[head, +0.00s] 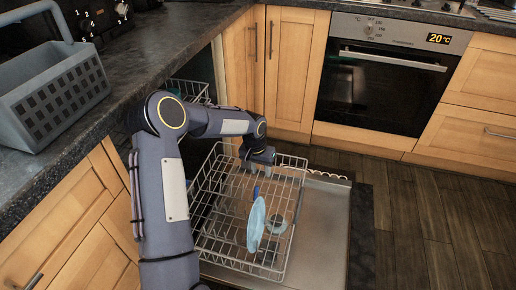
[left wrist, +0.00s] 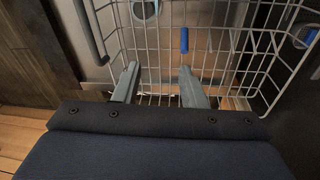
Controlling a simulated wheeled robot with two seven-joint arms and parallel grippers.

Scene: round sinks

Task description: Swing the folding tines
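The pulled-out wire dishwasher rack (head: 291,170) sits over the open door. I cannot clearly tell the folding tines from the other wires. A small blue upright piece (head: 256,193) stands in the rack; a blue piece (left wrist: 184,40) also shows beyond the fingers in the left wrist view. My left gripper (head: 254,170) points down into the back part of the rack. My right gripper is out of view.
A light blue plate (head: 256,226) stands on edge in the rack beside a grey round item (head: 277,224). The open dishwasher door (head: 322,225) lies below. Counter and cupboards border the left; an oven (head: 385,75) stands behind. The floor at right is clear.

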